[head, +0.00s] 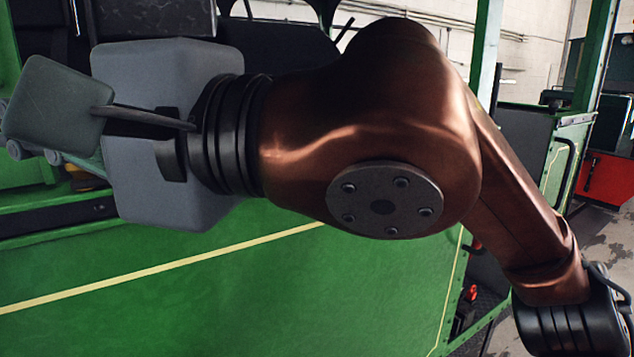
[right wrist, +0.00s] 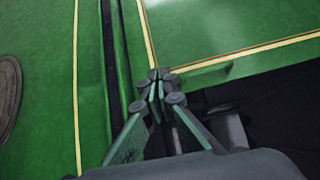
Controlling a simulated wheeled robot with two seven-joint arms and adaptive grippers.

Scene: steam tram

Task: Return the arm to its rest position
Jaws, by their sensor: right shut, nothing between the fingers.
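My right arm (head: 375,110), copper-coloured, comes in from the right and stretches across the middle of the head view to the left. Its grey wrist housing (head: 190,70) is in front of the green side of the tram (head: 250,270). Small grey parts of the right gripper show at the far left, mostly hidden behind a grey plate. In the right wrist view the right gripper (right wrist: 158,80) is shut and empty, with its fingertips together in front of green panels with yellow lines (right wrist: 225,35). I cannot tell how far they are from the panels. My left gripper is not in view.
A green post (head: 487,50) and a green cab panel (head: 530,145) stand behind the arm at the right. A red block-like object (head: 605,178) is farther right. Grey floor (head: 605,235) shows at the right edge.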

